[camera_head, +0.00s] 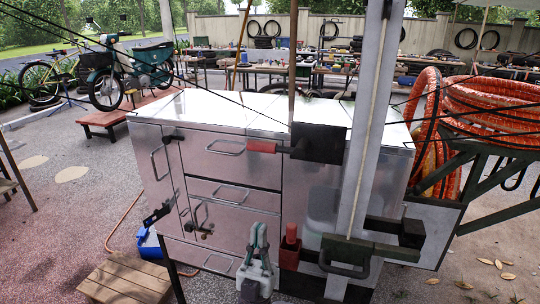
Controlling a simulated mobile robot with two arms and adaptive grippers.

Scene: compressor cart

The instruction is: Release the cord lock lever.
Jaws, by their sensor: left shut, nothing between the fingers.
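A lever with a red grip (262,146) sticks out to the left from a dark square plate (320,143) in front of the metal cabinet; it lies about level. A second red handle (291,238) stands upright in a dark red holder lower down. I cannot tell for sure which is the cord lock lever. My left gripper (259,230) is at the bottom middle, its pale green fingers pointing up and shut with nothing between them. It is below the level red grip and just left of the upright red handle, apart from the level grip. My right gripper is not in view.
A metal cabinet (230,172) with drawers fills the middle. A tall grey post (368,120) rises at its right, with a dark bracket (345,258) at its foot. Orange hose coils (490,100) hang at right. A wooden stool (125,280) stands lower left. Thin dark cords cross the upper view.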

